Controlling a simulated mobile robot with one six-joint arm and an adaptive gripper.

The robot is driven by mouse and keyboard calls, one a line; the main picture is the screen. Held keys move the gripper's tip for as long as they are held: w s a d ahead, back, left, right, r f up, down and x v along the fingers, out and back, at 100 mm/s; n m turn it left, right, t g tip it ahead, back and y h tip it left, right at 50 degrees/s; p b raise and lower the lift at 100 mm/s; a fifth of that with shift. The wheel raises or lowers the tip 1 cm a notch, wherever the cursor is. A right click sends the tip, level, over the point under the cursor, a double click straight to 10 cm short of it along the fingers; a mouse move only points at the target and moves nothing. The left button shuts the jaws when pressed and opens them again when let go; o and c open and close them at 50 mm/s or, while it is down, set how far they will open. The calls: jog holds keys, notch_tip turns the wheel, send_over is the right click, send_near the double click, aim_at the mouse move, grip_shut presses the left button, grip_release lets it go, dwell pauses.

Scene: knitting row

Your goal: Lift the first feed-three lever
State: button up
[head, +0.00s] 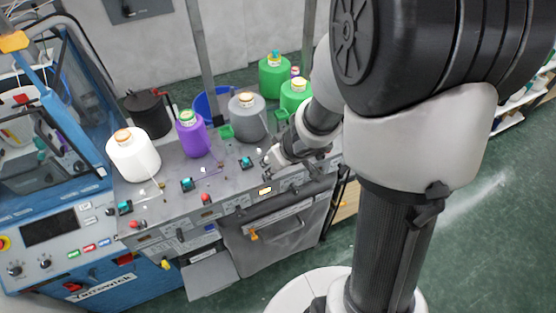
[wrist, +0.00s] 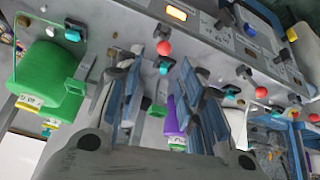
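My gripper (head: 272,161) is at the right part of the grey machine top in the head view, in front of the grey cone (head: 247,122). In the wrist view my gripper (wrist: 165,85) has its two blue-padded fingers spread apart, with nothing held between them. A lever with a red ball knob (wrist: 163,48) shows just beyond the gap between the fingertips, beside a teal-and-black fitting (wrist: 163,65). Another red knob (wrist: 261,92) is farther right. In the head view red knobs show at the front edge (head: 206,198) and farther left (head: 135,223). I cannot read which lever is feed-three.
White (head: 132,155), purple (head: 192,135) and green (head: 295,95) cones stand along the machine top. A lit orange display (wrist: 177,13) is on the panel near the red knob. A blue machine (head: 80,240) with a screen stands at left.

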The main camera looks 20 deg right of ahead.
jog(key=shift+v, duration=1)
